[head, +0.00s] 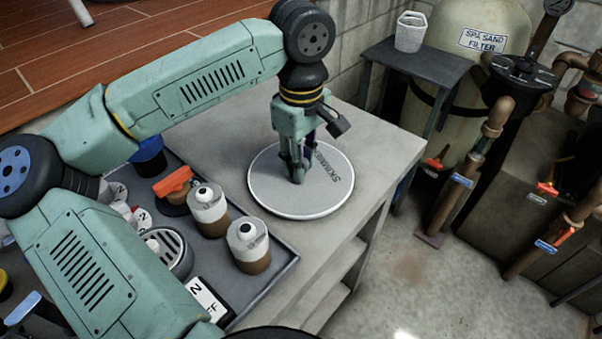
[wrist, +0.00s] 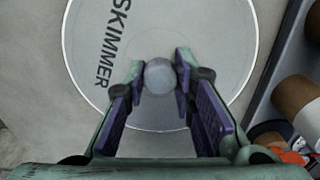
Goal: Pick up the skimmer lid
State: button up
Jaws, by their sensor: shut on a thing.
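The skimmer lid (head: 325,195) is a round, pale grey disc with the word SKIMMER on it, lying flat on the concrete counter in the head view. In the wrist view the lid (wrist: 215,35) shows a round grey knob (wrist: 160,77) on its top. My gripper (head: 299,178) points down over the lid. In the wrist view my gripper (wrist: 160,80) has its purple-padded fingers on either side of the knob and is shut on it. The fingers partly hide the lid's near part.
A dark tray (head: 285,262) with brown-and-white bottles (head: 248,246) and an orange-topped item (head: 173,181) lies left of the lid. A white basket (head: 410,31) stands on a side table (head: 432,62) by the sand filter (head: 470,80). The counter (head: 385,150) right of the lid is clear.

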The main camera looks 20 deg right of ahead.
grip_shut()
notch_tip(320, 180, up, 10)
jog(key=b, duration=0.2)
dwell(0.4)
